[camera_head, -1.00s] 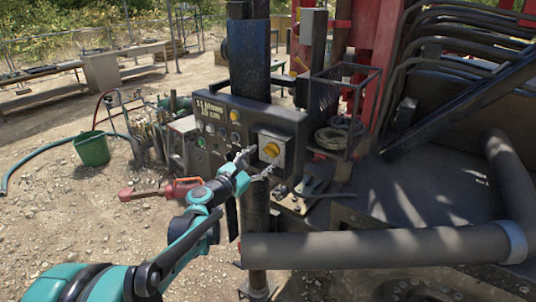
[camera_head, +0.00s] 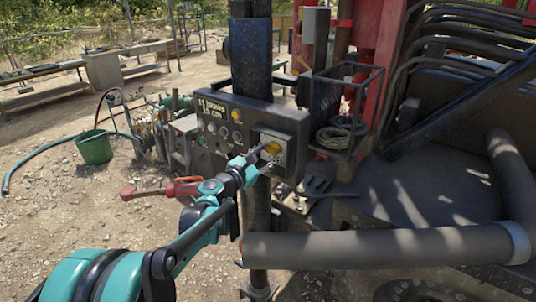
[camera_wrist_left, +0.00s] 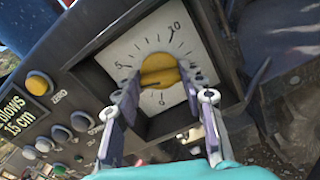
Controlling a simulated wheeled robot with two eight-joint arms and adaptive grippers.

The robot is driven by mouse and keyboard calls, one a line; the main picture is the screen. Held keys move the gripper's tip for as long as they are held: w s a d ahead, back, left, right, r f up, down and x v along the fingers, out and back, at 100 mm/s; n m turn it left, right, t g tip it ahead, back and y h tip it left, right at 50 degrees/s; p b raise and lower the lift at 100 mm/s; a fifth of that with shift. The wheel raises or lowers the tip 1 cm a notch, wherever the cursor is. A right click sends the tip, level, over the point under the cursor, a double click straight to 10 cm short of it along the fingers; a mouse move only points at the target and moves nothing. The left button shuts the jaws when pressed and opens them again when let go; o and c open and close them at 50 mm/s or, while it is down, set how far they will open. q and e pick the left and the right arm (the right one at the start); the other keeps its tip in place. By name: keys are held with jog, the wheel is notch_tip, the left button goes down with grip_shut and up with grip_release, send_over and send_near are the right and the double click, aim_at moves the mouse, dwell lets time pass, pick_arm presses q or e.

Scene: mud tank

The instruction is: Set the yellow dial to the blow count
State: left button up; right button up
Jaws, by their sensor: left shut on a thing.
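The yellow dial (camera_head: 271,150) sits on a pale square scale plate on the dark control panel. In the left wrist view the yellow dial (camera_wrist_left: 159,70) is between my fingers, with 10 printed at the upper right and 0 below it; its exact setting is unclear. My left gripper (camera_head: 257,155) is shut on the dial, one finger on each side, as the left wrist view also shows (camera_wrist_left: 162,82). The count sign (camera_head: 214,111) at the panel's upper left mentions blows and cm; its number is hard to read. My right gripper is not in view.
A yellow button (camera_wrist_left: 38,84) and several small knobs lie left of the dial. A wire basket (camera_head: 345,105) stands to the right. A red-handled tool (camera_head: 160,190) is behind my arm. A grey pipe (camera_head: 380,246) crosses below, and a green bucket (camera_head: 94,147) stands left.

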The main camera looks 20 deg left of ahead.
pick_arm(q)
jog(key=shift+m, duration=0.3)
jog(key=m, duration=0.3)
jog(key=shift+m, duration=0.4)
jog(key=m, duration=0.3)
jog(key=shift+m, duration=0.3)
jog(key=m, duration=0.3)
jog(key=shift+d+f+m, duration=0.1)
jog(key=shift+m, duration=0.3)
jog(key=m, duration=0.3)
jog(key=shift+f, duration=0.1)
jog(key=m, duration=0.6)
jog(key=shift+f+m+b, duration=0.1)
jog(key=shift+m+b, duration=0.2)
jog(key=shift+m, duration=0.1)
jog(key=m, duration=0.6)
jog(key=shift+m, duration=0.3)
